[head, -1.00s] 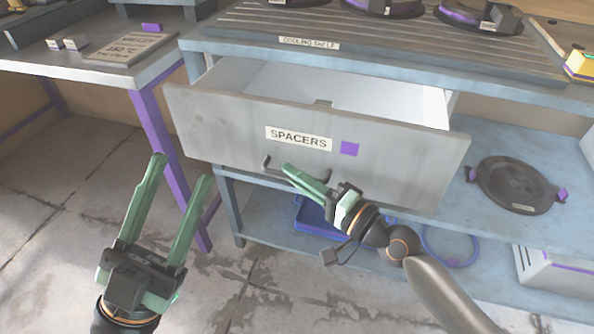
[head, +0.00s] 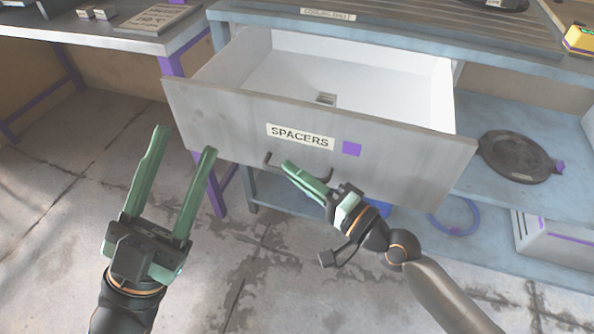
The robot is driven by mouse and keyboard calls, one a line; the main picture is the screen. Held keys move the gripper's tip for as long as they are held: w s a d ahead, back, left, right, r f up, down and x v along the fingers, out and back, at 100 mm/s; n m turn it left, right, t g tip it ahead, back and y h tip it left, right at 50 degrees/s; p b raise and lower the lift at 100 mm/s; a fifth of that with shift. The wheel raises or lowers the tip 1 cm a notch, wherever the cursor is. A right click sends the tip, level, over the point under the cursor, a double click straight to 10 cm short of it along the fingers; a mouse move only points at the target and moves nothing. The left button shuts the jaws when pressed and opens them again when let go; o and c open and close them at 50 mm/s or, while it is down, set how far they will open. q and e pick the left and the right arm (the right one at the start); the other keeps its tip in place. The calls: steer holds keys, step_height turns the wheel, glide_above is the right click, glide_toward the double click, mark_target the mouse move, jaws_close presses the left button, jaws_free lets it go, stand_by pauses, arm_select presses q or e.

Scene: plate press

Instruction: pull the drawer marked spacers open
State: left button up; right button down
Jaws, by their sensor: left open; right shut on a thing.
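The grey drawer marked SPACERS (head: 220,122) stands well out from the bench, and its white inside shows. The label (head: 300,137) and a purple square are on the drawer's front. My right gripper (head: 290,168) is shut on the drawer handle (head: 268,160) below the label; its fingers hide part of the handle. My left gripper (head: 184,142) is open and empty, left of the drawer front and apart from it.
The cooling shelf (head: 400,28) is above the drawer. A dark round plate (head: 515,155) lies on the lower shelf at right, with a blue ring (head: 455,228) below. A table (head: 130,40) with purple legs stands at left. The floor in front is clear.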

steer(key=c, duration=0.9)
jaws_free()
steer(key=shift+d, duration=0.1)
steer(key=b+v, duration=0.4)
steer(key=v, duration=0.8)
steer(key=shift+s+d+b, duration=0.1)
steer(key=shift+s+b, duration=0.05)
steer(key=shift+b, duration=0.2)
